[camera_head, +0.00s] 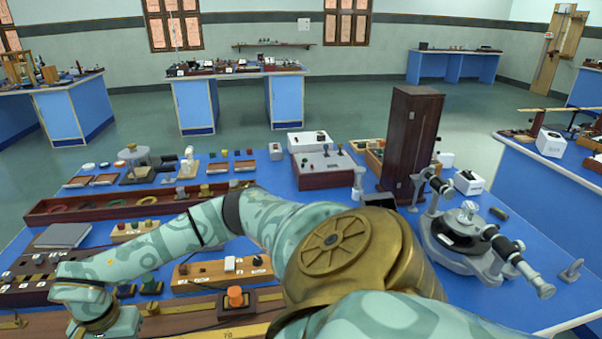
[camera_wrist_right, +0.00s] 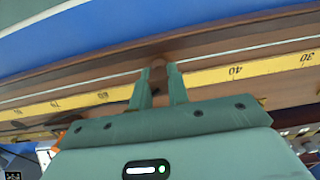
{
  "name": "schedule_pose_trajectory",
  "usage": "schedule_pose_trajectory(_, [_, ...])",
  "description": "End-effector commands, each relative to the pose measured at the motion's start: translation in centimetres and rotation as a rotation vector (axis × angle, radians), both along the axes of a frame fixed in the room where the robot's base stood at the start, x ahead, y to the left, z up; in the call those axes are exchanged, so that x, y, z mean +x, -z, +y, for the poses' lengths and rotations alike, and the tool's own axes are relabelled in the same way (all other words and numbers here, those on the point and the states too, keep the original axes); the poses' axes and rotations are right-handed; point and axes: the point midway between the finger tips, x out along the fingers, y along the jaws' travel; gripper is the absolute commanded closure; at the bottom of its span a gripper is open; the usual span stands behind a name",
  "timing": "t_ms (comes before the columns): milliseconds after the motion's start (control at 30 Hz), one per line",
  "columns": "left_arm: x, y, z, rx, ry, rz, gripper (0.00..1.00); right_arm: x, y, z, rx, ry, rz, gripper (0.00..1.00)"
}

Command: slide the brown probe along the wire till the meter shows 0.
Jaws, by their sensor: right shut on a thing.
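In the right wrist view, my right gripper (camera_wrist_right: 159,70) is shut on the brown probe (camera_wrist_right: 158,72), of which only a small part shows between the fingertips. The probe is over the thin pale wire (camera_wrist_right: 95,80), which runs along a wooden board beside a yellow scale (camera_wrist_right: 205,76). The fingers are between the marks 40 and 60; I cannot tell whether the probe touches the wire. In the head view, my arm reaches across to the lower left and its fingertips are out of the picture. I cannot make out a meter reading. My left gripper is not in view.
An orange knob (camera_head: 235,297) stands near the board's scale. A wooden block with terminals (camera_head: 222,271) and a long brown tray (camera_head: 130,204) lie behind it. A tall dark wooden case (camera_head: 410,140) and a grey spectrometer (camera_head: 468,235) stand to the right on the blue bench.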

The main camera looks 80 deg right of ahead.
Motion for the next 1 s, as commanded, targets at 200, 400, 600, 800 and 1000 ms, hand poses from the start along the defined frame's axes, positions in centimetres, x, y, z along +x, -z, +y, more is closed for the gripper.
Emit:
schedule_pose_trajectory(200, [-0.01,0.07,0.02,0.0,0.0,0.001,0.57,-0.4,0.51,0.05,-0.001,-0.002,0.014,1.0])
schedule_pose_trajectory(400, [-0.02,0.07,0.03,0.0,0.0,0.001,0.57,-0.41,0.51,0.05,-0.001,-0.002,0.014,1.0])
schedule_pose_trajectory(600, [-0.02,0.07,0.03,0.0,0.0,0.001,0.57,-0.4,0.51,0.04,-0.001,-0.002,0.014,0.78])
schedule_pose_trajectory(800, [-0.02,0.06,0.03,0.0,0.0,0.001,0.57,-0.28,0.4,0.02,-0.002,-0.001,0.009,0.58])
schedule_pose_trajectory(1000, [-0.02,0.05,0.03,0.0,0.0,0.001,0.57,-0.18,0.29,-0.02,-0.001,-0.001,0.006,0.58])
